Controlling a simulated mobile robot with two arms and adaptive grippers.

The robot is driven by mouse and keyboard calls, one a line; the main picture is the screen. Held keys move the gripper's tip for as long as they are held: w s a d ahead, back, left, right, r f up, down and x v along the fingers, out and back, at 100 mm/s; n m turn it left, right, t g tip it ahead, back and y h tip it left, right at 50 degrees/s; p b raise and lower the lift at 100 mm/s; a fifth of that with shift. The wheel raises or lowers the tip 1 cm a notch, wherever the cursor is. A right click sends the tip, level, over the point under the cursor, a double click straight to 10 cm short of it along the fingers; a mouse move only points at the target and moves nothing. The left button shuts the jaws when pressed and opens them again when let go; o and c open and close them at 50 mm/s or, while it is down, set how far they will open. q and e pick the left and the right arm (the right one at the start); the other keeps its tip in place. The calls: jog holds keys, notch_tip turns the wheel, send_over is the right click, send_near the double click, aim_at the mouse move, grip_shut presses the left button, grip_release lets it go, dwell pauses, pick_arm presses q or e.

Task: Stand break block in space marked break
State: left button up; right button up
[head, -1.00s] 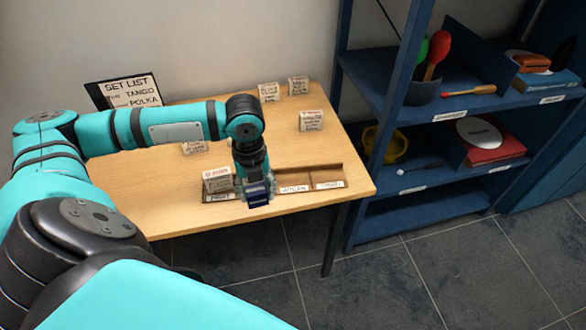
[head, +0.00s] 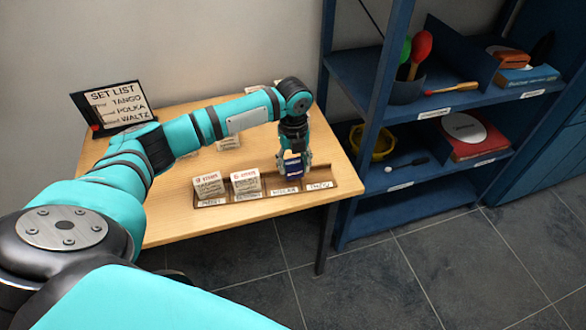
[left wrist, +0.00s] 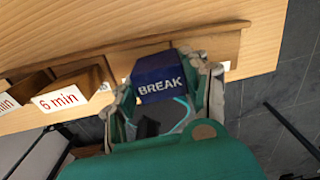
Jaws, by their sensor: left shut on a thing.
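My left gripper (head: 293,172) is shut on the dark blue break block (head: 292,166). In the left wrist view the block (left wrist: 158,78) shows white BREAK lettering between the two fingers (left wrist: 165,100). The block is at the third space of the brown wooden rack (head: 343,184), near the table's front edge. I cannot tell whether it touches the rack floor. The front labels under the spaces are too small to read surely. My right gripper is not in view.
Two pale lettered blocks, one at far left (head: 209,188) and one beside it (head: 246,184), stand in the rack's left spaces. The rightmost space looks empty. A set list sign (head: 112,107) stands at the table's back left. A blue shelf unit (head: 375,110) is close on the right.

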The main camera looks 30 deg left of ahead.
aim_at(293, 171)
pick_arm(q)
jog(key=shift+f, duration=1.35)
jog(key=shift+f, duration=0.1)
jog(key=o, duration=1.3)
notch_tip(293, 171, up, 12)
jog(key=shift+r+b, duration=0.15)
jog(key=shift+b, duration=0.15)
